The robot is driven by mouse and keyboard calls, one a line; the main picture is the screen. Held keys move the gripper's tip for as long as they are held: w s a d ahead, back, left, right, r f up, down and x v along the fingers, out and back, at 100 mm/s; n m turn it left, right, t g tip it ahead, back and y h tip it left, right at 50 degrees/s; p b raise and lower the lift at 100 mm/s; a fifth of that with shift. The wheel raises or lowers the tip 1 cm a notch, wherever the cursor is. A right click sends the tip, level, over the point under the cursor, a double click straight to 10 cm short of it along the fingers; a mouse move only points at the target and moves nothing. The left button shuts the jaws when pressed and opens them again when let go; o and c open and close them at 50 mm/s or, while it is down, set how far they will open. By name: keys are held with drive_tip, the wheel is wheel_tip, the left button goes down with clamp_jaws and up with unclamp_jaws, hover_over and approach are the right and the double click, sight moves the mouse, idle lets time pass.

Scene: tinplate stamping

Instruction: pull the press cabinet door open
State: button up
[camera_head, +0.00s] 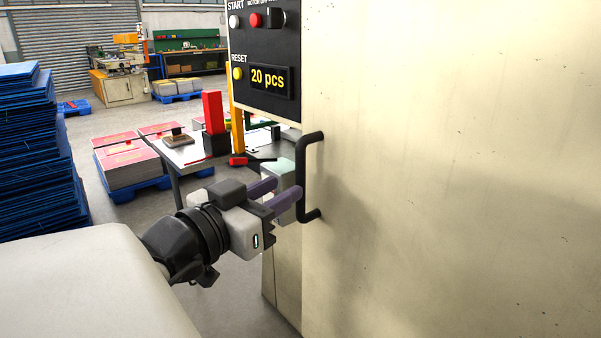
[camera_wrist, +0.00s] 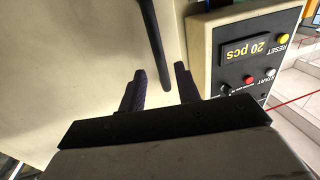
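The press cabinet door (camera_head: 450,180) is a large cream panel filling the right of the head view; it looks shut. Its black bar handle (camera_head: 301,175) stands upright near the door's left edge. My gripper (camera_head: 286,187) is open, with its two purplish fingers pointing at the handle's lower half. In the wrist view, the handle (camera_wrist: 153,45) runs down between the fingertips of my gripper (camera_wrist: 159,68), with gaps on both sides. I cannot tell whether either finger touches it, or how deep the bar sits between them.
A black control panel (camera_head: 264,50) with buttons and a "20 pcs" display is above and left of the handle. A table (camera_head: 190,155) with a red-handled tool stands behind my gripper. Blue stacked sheets (camera_head: 35,150) rise at the left. Floor shows between stacks and table.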

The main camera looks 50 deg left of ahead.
sight(298, 179)
drive_tip(key=w, duration=0.3)
drive_tip(key=w+a, duration=0.1)
drive_tip(key=w, duration=0.2)
drive_tip(key=shift+a+p, duration=0.1)
drive_tip(key=shift+p, duration=0.25)
drive_tip(key=shift+c, duration=0.3)
clamp_jaws()
